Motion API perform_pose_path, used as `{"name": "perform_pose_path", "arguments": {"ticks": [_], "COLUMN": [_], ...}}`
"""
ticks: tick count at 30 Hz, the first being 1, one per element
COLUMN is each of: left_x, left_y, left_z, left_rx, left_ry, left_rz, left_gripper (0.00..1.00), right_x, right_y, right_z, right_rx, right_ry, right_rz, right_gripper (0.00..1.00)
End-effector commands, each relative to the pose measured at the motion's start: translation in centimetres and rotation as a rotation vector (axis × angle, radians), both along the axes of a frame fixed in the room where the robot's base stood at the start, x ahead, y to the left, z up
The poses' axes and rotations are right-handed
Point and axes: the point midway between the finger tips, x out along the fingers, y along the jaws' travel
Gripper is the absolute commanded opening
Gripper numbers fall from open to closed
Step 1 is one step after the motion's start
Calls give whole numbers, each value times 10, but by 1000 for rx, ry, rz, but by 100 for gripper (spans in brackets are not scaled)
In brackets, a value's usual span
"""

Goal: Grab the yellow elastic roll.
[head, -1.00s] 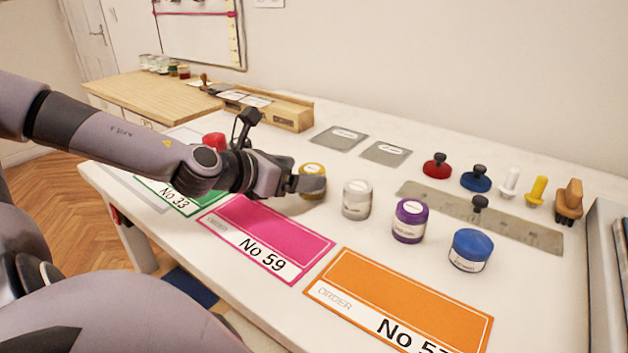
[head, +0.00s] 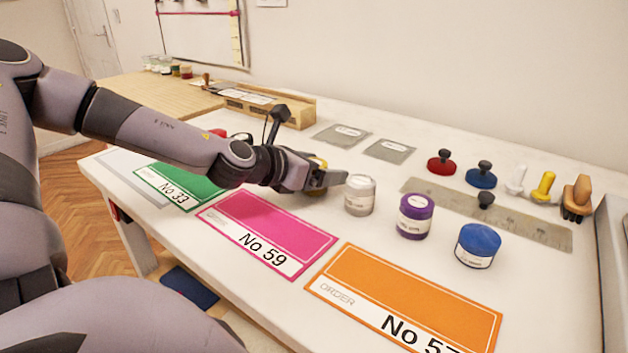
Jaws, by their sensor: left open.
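The yellow elastic roll (head: 318,162) stands on the white table in the head view. It is mostly hidden behind my left gripper, and only part of its top and side shows. My left gripper (head: 330,180) is open, with its fingers at the roll and pointing right toward the white roll. I cannot tell whether the fingers are around the roll or in front of it. My right gripper is not in view.
A white roll (head: 360,196) stands just right of my left gripper. A purple roll (head: 415,216) and a blue roll (head: 477,246) stand farther right. Pink (head: 265,222) and orange (head: 400,290) order cards lie in front. A metal ruler (head: 535,229) lies behind the rolls.

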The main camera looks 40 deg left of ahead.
Motion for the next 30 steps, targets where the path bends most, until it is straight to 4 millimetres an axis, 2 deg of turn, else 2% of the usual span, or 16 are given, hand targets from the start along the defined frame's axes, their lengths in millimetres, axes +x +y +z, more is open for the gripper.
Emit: {"name": "perform_pose_path", "arguments": {"ticks": [10,11,15,16,25,30], "left_x": [3,3,3,3,3,3], "left_y": [-1,-1,-1,-1,-1,-1], "left_z": [-1,-1,-1,-1,0,10], "left_rx": [-1,-1,-1,-1,0,1], "left_ry": [0,0,0,0,-1,-1], "left_rz": [-1,-1,-1,-1,-1,-3], "left_gripper": [83,80,35,28,28,28], "right_x": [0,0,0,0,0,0], "right_y": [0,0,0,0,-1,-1], "right_z": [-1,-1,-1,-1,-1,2], "right_rx": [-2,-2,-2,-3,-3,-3], "right_ry": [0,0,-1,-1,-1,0], "right_rz": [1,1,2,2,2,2], "right_gripper": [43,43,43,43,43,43]}}
